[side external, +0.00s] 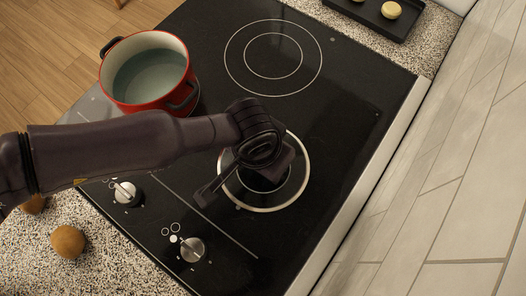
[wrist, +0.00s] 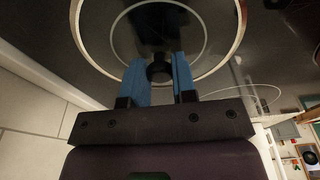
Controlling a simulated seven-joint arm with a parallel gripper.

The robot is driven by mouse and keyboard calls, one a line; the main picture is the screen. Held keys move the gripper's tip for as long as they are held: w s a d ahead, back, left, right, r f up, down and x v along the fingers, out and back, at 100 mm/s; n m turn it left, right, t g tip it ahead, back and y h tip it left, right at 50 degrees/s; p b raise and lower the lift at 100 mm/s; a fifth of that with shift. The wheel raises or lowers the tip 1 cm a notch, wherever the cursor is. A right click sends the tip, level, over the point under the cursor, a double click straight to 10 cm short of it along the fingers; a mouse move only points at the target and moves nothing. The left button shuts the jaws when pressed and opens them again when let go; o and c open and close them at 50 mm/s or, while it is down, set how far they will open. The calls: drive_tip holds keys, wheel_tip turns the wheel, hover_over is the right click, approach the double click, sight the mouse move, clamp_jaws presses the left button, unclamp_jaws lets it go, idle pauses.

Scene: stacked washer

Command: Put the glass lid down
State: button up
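The glass lid (side external: 264,209) is a clear disc with a pale rim, over the front burner at the right of the black cooktop. In the wrist view the lid (wrist: 76,22) fills the upper middle, with its black knob (wrist: 159,71) between the two blue fingers. My gripper (wrist: 159,60) is closed on the knob, with a finger against each side. In the side view my arm reaches in from the left and hides the fingers and knob. I cannot tell whether the rim touches the cooktop.
A red pot (side external: 149,105) with pale liquid stands uncovered on the cooktop, left of the lid. An empty marked burner (side external: 273,57) is behind. Knobs (side external: 125,192) line the front. A dark tray (side external: 373,17) stands at the back, and a tiled wall (side external: 450,180) on the right.

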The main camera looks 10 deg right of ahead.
sight(257, 174)
drive_tip(key=o, duration=0.4)
drive_tip(key=shift+r, duration=0.15)
drive_tip(key=r, duration=0.4)
drive_tip(key=s+a+r, duration=0.1)
drive_tip(key=r, duration=0.7)
drive_tip(key=shift+s+a, duration=0.15)
